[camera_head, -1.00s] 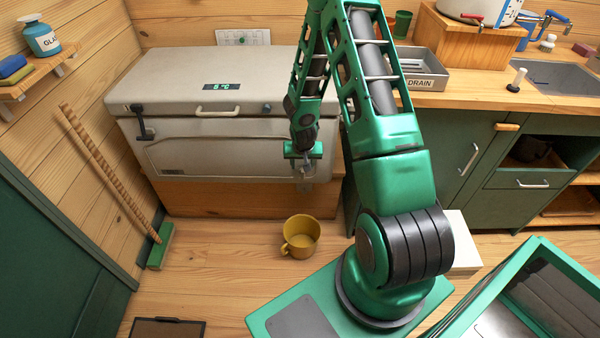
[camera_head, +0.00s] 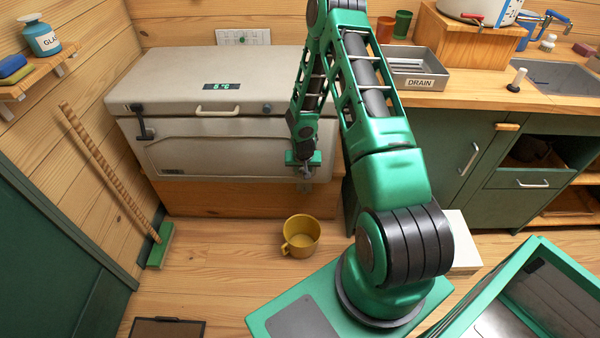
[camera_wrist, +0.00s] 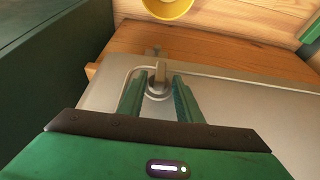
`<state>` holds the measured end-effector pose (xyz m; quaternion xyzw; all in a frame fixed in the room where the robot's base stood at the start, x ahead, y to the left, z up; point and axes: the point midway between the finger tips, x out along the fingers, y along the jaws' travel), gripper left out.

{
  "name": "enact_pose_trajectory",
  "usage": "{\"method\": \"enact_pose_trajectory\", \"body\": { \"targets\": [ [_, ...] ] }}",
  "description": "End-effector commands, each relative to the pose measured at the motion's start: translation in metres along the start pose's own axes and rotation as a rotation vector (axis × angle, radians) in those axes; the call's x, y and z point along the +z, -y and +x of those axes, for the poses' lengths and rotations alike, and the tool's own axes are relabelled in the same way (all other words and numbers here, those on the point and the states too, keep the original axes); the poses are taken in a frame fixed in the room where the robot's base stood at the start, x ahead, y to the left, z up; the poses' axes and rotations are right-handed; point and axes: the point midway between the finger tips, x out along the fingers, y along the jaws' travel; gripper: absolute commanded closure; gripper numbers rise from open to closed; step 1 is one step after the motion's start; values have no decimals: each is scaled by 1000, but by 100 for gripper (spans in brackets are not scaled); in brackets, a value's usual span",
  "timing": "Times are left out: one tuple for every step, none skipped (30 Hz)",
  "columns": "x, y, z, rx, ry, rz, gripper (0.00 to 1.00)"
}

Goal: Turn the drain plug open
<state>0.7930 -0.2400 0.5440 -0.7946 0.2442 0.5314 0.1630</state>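The beige cooler (camera_head: 215,150) stands on a wooden base, its lid shut. In the wrist view its body (camera_wrist: 105,92) carries the drain plug (camera_wrist: 159,74), a small grey tap with a round collar and an upright handle.
A yellow mug (camera_head: 300,236) sits on the floor below the gripper. A broom (camera_head: 110,185) leans at the left wall. A counter with a tray marked DRAIN (camera_head: 415,78) stands to the right.

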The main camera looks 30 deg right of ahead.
Motion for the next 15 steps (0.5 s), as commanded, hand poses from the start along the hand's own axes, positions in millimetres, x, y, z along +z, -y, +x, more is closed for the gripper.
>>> {"method": "enact_pose_trajectory", "body": {
  "targets": [
    [0, 0, 0, 0, 0, 0, 81],
    [0, 0, 0, 0, 0, 0, 88],
    [0, 0, 0, 0, 0, 0, 96],
    [0, 0, 0, -1, 0, 0, 96],
    [0, 0, 0, -1, 0, 0, 96],
    [4, 8, -2, -2, 0, -5, 96],
    [3, 6, -2, -1, 0, -4, 96],
    [3, 6, -1, -1, 1, -4, 96],
    [2, 6, -1, 0, 1, -5, 96],
    [2, 6, -1, 2, 1, -7, 96],
    [2, 6, -1, 5, 2, -9, 96],
    [2, 7, -1, 11, 2, -13, 96],
    [2, 7, -1, 16, 2, -16, 96],
    [2, 8, -1, 23, 2, -20, 96],
    [2, 8, -1, 35, 1, -25, 96]
  ]
}}
